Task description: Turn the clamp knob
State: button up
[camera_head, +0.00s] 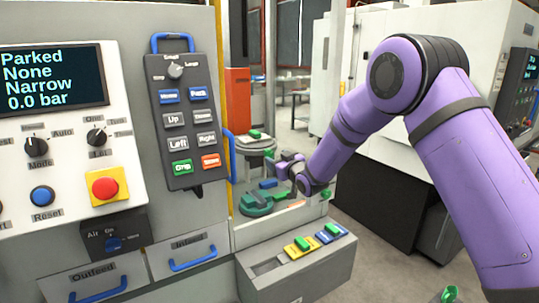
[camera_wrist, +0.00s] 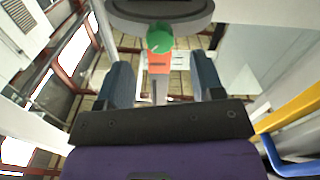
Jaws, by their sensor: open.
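No knob carries a label I can read as clamp. A dark knob (camera_head: 36,147) marked Mode and a second dark knob (camera_head: 97,138) with a blurred label sit on the white panel at left. A grey knob (camera_head: 176,69) tops the hanging pendant, with Large at its right. My gripper (camera_head: 268,184) is right of the pendant, low by the machine's bed and apart from these knobs. In the wrist view my gripper (camera_wrist: 164,82) is open and empty, its blue-grey fingers apart. A green round part (camera_wrist: 160,38) shows beyond and between them.
The display (camera_head: 50,77) reads Parked, None, Narrow, 0.0 bar. A red stop button (camera_head: 105,187) sits below the knobs. A blue handle (camera_head: 230,155) and yellow post stand between pendant and gripper. A green base (camera_head: 257,205) lies by the gripper. A tray (camera_head: 300,262) holds coloured pieces.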

aim_at(270, 154)
jog(key=shift+x, duration=3.1)
jog(key=shift+s, duration=0.1)
jog(key=c, duration=0.9)
